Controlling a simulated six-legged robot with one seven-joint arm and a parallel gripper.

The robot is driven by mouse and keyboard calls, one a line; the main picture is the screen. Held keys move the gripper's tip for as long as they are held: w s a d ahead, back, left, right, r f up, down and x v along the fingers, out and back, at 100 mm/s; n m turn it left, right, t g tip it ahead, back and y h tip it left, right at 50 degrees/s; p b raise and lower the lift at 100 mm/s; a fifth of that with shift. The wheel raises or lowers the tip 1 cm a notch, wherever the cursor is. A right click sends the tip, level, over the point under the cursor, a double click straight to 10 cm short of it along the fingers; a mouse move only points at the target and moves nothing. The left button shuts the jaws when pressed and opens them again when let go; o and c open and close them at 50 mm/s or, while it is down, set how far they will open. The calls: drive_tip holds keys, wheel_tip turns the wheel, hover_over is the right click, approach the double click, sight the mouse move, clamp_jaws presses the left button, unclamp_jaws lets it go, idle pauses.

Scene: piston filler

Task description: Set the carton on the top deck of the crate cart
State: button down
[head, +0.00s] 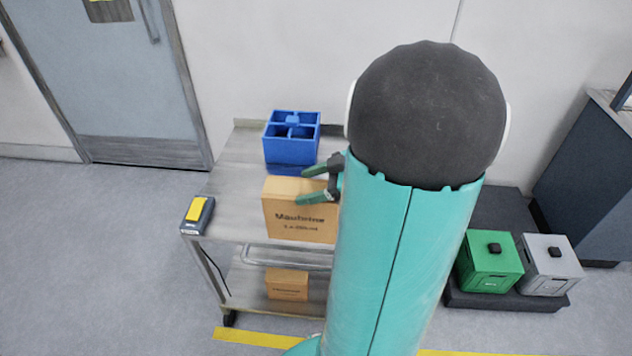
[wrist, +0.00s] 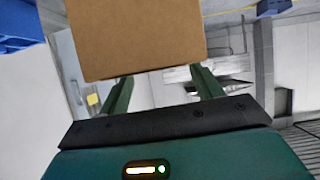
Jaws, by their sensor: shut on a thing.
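My gripper (head: 304,187) is shut on a brown carton (head: 297,219) with dark printing on its front, gripping it near its top. The carton is upright at the front part of the top deck (head: 232,205) of the grey crate cart. I cannot tell whether its base touches the deck or is just above it. In the wrist view the carton (wrist: 138,38) fills the upper middle, between and beyond the two green fingers. My arm hides the cart's right side.
A blue divided crate (head: 291,143) stands on the deck behind the carton. A device with a yellow face (head: 198,213) is at the cart's left edge. A smaller carton (head: 287,284) lies on the lower shelf. Green (head: 489,265) and grey (head: 549,268) boxes stand at right.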

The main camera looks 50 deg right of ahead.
drive_tip(key=w+d+f, duration=0.7)
drive_tip(key=w+f, duration=0.4)
drive_tip(key=f, duration=0.1)
drive_tip(key=shift+d+f, duration=0.2)
drive_tip(key=shift+f, duration=0.2)
drive_tip(key=shift+c, duration=1.4)
unclamp_jaws()
